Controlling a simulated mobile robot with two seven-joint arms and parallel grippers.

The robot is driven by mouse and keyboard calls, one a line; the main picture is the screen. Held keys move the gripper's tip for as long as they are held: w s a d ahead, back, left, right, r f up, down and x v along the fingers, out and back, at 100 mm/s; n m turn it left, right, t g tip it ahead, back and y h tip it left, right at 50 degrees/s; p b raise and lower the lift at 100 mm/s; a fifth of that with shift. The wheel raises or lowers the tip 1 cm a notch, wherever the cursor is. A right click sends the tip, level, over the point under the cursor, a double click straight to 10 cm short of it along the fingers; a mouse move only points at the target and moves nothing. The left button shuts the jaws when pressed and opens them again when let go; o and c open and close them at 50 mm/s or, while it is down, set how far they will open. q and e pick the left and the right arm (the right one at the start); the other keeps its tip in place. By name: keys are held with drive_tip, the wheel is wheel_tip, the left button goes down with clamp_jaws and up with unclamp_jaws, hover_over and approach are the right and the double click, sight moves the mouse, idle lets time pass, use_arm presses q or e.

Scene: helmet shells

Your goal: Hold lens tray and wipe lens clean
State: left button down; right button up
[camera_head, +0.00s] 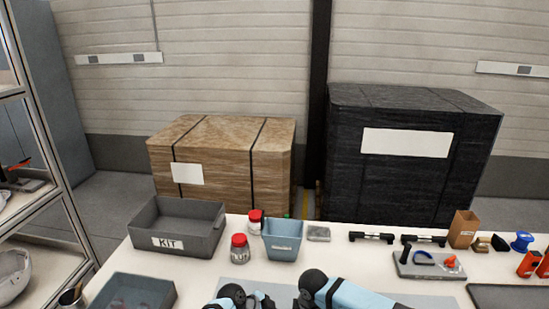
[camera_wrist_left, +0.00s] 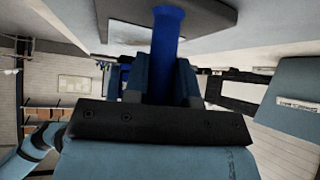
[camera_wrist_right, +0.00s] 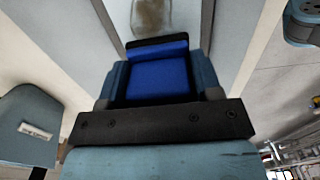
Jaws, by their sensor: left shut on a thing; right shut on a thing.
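In the left wrist view my left gripper (camera_wrist_left: 163,78) is shut on a blue handle (camera_wrist_left: 168,30). The handle reaches up to a dark flat plate (camera_wrist_left: 205,14), which may be the lens tray; I cannot tell for sure. In the right wrist view my right gripper (camera_wrist_right: 157,74) is shut on a blue block (camera_wrist_right: 158,80) with a black far edge, perhaps the wiper. Beyond the block is a brownish, smudged clear patch (camera_wrist_right: 150,14), possibly the lens. Whether the block touches it, I cannot tell. In the head view neither gripper's fingers show; only my arms are at the bottom edge.
On the white table stand a grey KIT bin (camera_head: 176,231), a blue-grey bin (camera_head: 283,241), red-lidded jars (camera_head: 239,249) and a dark tray (camera_head: 130,295) at front left. A grey tool holder (camera_head: 428,266) and small items fill the right. Wrapped pallets (camera_head: 222,165) stand behind.

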drive_tip(key=shift+f, duration=0.5)
idle(0.5)
drive_tip(key=shift+s+d, duration=0.25)
drive_tip(key=shift+d, duration=1.4)
drive_tip(key=shift+s+d, duration=0.2)
drive_tip(key=shift+d, duration=1.45)
drive_tip(key=shift+f, duration=0.5)
drive_tip(key=shift+a, duration=0.1)
drive_tip(key=shift+w+a, duration=0.25)
drive_tip(key=shift+a, duration=1.35)
drive_tip(key=shift+w+a, duration=0.2)
drive_tip(key=shift+a, duration=1.4)
drive_tip(key=shift+f, duration=0.5)
